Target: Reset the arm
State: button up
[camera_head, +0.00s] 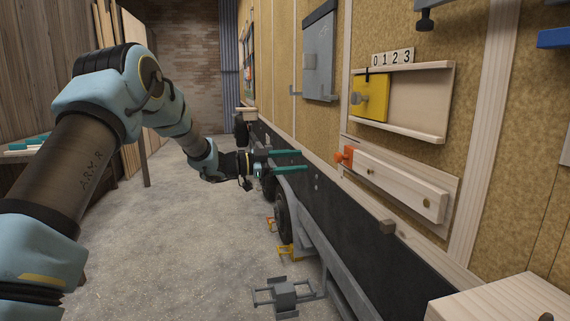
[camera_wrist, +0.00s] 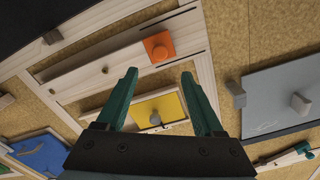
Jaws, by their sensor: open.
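My arm reaches in from the left in the head view. My gripper (camera_head: 290,161) has two green fingers spread apart with nothing between them, short of the trailer's wall. In the wrist view my gripper (camera_wrist: 158,92) is also open and empty.
A grey panel (camera_head: 319,52) hangs farther back on the wall. Digit tiles (camera_head: 392,57) sit above the yellow panel. A wooden box (camera_head: 500,300) juts out at the lower right. A wheel (camera_head: 283,218) and grey metal stand (camera_head: 286,295) are low down.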

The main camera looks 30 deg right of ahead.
jog(key=w+a+r+n+t+p, duration=0.2)
jog(key=w+a+r+n+t, duration=0.1)
jog(key=w+a+n+t, duration=0.45)
jog(key=w+a+f+n+t+y+p, duration=0.1)
jog(key=w+a+n+t+y, duration=0.35)
jog(key=a, duration=0.55)
jog(key=w+a+f+n+t+y+p, duration=0.1)
jog(key=w+a+n+t+y, duration=0.3)
jog(key=a, duration=0.7)
jog(key=s+a+f+n+g+y+p, duration=0.1)
jog(key=s+a+n+y, duration=0.1)
jog(key=a, duration=0.4)
jog(key=s+a+f+n+y, duration=0.1)
jog(key=s+a+f+y, duration=0.15)
jog(key=a, duration=0.25)
jog(key=s+a+f+n+g+y+p, duration=0.1)
jog(key=s+a+n+g, duration=0.2)
jog(key=s+a, duration=0.4)
jog(key=s+a+f+n+g+y+p, duration=0.1)
jog(key=s+a+n+g, duration=0.3)
jog(key=s+a, duration=0.4)
jog(key=s+y, duration=0.1)
jog(key=s, duration=0.6)
jog(key=shift+s+f+y, duration=0.25)
jog(key=shift+f+y, duration=0.05)
